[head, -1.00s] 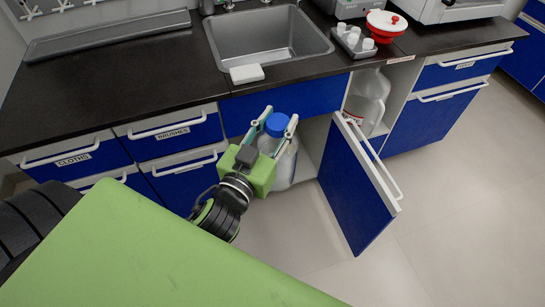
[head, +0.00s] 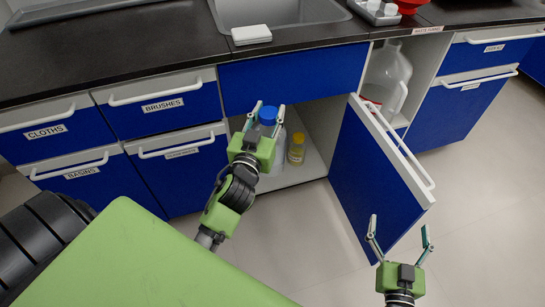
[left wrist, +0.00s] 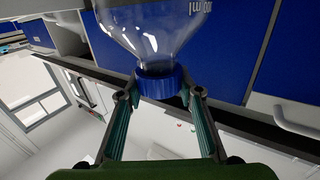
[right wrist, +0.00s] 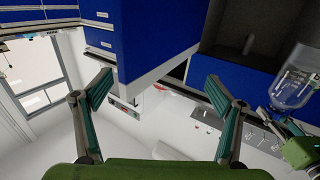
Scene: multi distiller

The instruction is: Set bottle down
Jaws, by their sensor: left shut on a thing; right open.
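My left gripper (head: 265,118) is shut on the neck and blue cap (head: 267,114) of a clear bottle (head: 279,158). The bottle is at the opening of the cabinet under the sink, mostly hidden behind the gripper in the head view. The left wrist view shows its clear body (left wrist: 160,25) and the cap between the fingers (left wrist: 162,95). It also shows in the right wrist view (right wrist: 294,82). I cannot tell whether its base touches the cabinet floor (head: 310,165). My right gripper (head: 398,232) is open and empty, in front of the open door.
A small yellow-labelled bottle (head: 297,148) stands inside the cabinet, right of the held bottle. The open blue door (head: 372,180) juts out to the right. A large clear jug (head: 388,75) stands in the bay beyond it. Closed drawers (head: 165,108) are to the left.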

